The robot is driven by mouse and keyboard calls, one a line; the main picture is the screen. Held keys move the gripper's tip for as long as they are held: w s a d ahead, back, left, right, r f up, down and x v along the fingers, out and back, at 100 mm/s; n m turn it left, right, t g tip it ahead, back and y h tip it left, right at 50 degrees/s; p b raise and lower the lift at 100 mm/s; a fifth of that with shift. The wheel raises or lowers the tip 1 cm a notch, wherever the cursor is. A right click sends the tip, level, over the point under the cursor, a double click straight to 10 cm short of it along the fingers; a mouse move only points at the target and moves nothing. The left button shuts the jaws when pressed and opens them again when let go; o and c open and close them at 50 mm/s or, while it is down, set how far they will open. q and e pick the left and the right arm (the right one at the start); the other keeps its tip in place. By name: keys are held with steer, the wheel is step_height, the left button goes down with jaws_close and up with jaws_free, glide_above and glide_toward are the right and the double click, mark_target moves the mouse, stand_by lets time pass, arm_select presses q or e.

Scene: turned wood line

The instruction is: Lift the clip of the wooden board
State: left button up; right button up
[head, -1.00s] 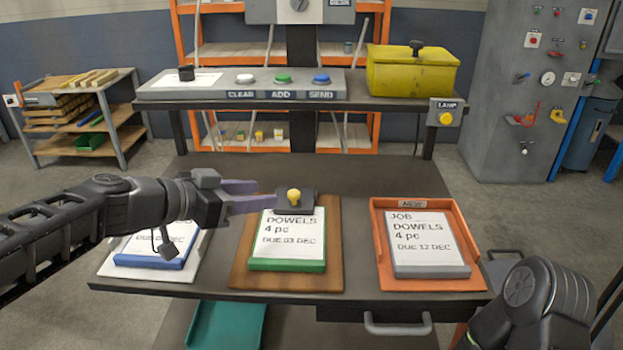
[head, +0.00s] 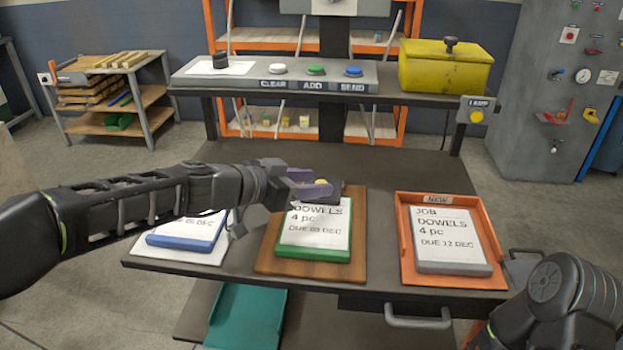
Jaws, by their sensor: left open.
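The wooden board (head: 264,262) lies on the table in the middle, bearing a green-edged pad (head: 312,253) with a sheet reading "DOWELS 4 pc". Its dark clip (head: 335,196) is at the board's far end, with a yellow knob (head: 321,182). My left gripper (head: 316,183) comes in from the left with its purple fingers open. The fingertips are at the knob and partly hide it and the clip. I cannot tell whether they touch it. My right arm shows at the lower right, but its gripper is out of view.
An orange tray (head: 487,236) with a grey job pad (head: 450,244) lies to the right. A white board with a blue pad (head: 203,235) lies to the left, partly under my left arm. A raised shelf at the back holds a button panel (head: 262,82) and a yellow box (head: 446,70).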

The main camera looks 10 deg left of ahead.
arm_select(q)
steer(key=shift+d, duration=0.1)
steer(key=shift+c, duration=0.5)
jaws_close()
stand_by(0.9)
